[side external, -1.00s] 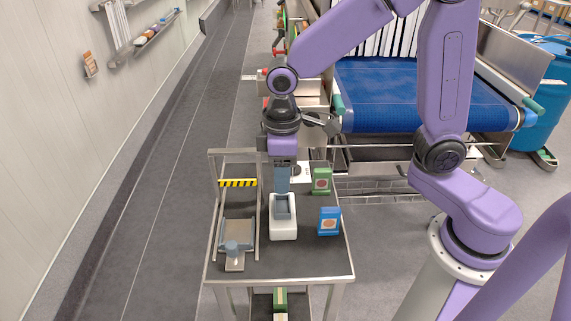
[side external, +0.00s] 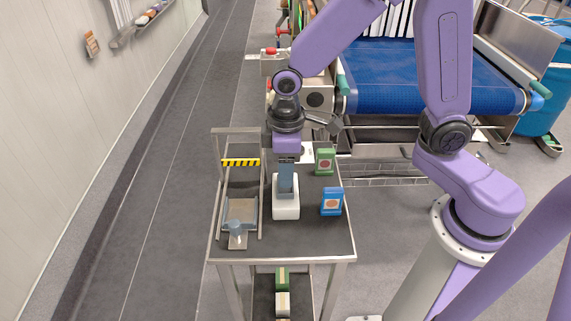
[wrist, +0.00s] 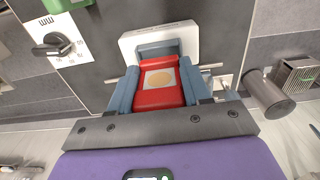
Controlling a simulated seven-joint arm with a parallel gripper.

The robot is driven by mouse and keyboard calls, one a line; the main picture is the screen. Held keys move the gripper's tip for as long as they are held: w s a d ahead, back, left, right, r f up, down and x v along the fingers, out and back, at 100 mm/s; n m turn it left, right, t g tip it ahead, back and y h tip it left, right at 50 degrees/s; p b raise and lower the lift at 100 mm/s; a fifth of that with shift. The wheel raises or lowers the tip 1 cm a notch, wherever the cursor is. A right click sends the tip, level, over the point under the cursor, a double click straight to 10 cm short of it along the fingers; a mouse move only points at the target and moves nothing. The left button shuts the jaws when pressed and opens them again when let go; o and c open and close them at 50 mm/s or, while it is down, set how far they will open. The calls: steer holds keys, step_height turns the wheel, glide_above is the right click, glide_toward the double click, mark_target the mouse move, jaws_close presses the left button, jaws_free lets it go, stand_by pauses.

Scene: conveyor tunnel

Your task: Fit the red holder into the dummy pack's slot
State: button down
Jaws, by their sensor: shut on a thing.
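The red holder (wrist: 160,98), with a pale square and round mark on its face, sits between the two blue-grey fingers of my gripper (wrist: 162,92). My gripper is shut on it. In the wrist view the pack's white edge (wrist: 128,43) shows just beyond the holder. The holder is hidden in the side view. I cannot tell how far it is inside the slot.
A blue box (side external: 332,201) and a green box (side external: 325,161) stand right of the pack on the dark table (side external: 310,235). At left are a metal fixture (side external: 238,222) and a frame with a yellow-black striped bar (side external: 240,162). A blue conveyor (side external: 420,92) lies behind.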

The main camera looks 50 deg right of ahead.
steer(key=shift+f, duration=1.05)
stand_by(0.6)
steer(key=shift+s+f, duration=0.25)
steer(key=shift+f, duration=0.05)
stand_by(1.6)
steer(key=c, duration=0.5)
jaws_free()
steer(key=shift+o, duration=0.3)
steer(key=shift+r, duration=0.3)
step_height(320, 180, up, 17)
steer(key=shift+r, duration=0.2)
steer(key=shift+w, duration=0.1)
